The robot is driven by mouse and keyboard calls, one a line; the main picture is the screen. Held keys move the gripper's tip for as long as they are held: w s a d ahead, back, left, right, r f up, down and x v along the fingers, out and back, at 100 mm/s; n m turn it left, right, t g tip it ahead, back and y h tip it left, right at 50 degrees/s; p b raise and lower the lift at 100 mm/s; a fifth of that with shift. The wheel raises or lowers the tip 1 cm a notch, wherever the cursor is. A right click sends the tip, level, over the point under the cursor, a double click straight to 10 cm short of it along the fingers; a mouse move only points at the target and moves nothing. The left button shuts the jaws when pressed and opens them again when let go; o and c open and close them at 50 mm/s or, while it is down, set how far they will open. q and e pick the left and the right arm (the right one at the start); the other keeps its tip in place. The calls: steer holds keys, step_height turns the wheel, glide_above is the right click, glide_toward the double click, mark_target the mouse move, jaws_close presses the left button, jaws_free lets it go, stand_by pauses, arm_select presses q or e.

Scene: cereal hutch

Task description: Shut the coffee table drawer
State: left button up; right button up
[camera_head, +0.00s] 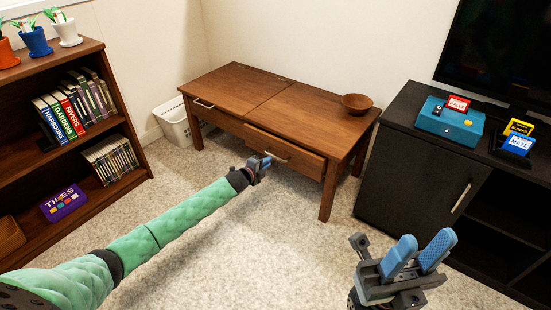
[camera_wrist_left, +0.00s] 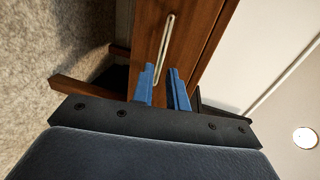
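The brown wooden coffee table (camera_head: 300,105) stands against the back wall. Its right drawer (camera_head: 300,160) sticks out a little from the table front. That drawer's pale bar handle (camera_head: 276,155) also shows in the left wrist view (camera_wrist_left: 166,45). The left drawer (camera_head: 220,115) looks flush. My left gripper (camera_head: 266,161) is at the right drawer's front, beside the handle. In the left wrist view its blue fingers (camera_wrist_left: 162,85) are apart, with the handle's near end close to the left fingertip; I cannot tell whether they touch. My right gripper (camera_head: 420,250) is open and empty, away from the table.
A wooden bowl (camera_head: 357,104) sits on the table's right end. A white basket (camera_head: 173,122) stands at its left. A black cabinet (camera_head: 415,170) is at the right, a bookshelf (camera_head: 75,140) at the left. The carpet in front of the table is clear.

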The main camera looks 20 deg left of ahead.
mark_target(276, 157)
arm_select(q)
steer(key=shift+b+x, duration=0.8)
steer(key=shift+x, duration=2.55)
jaws_close()
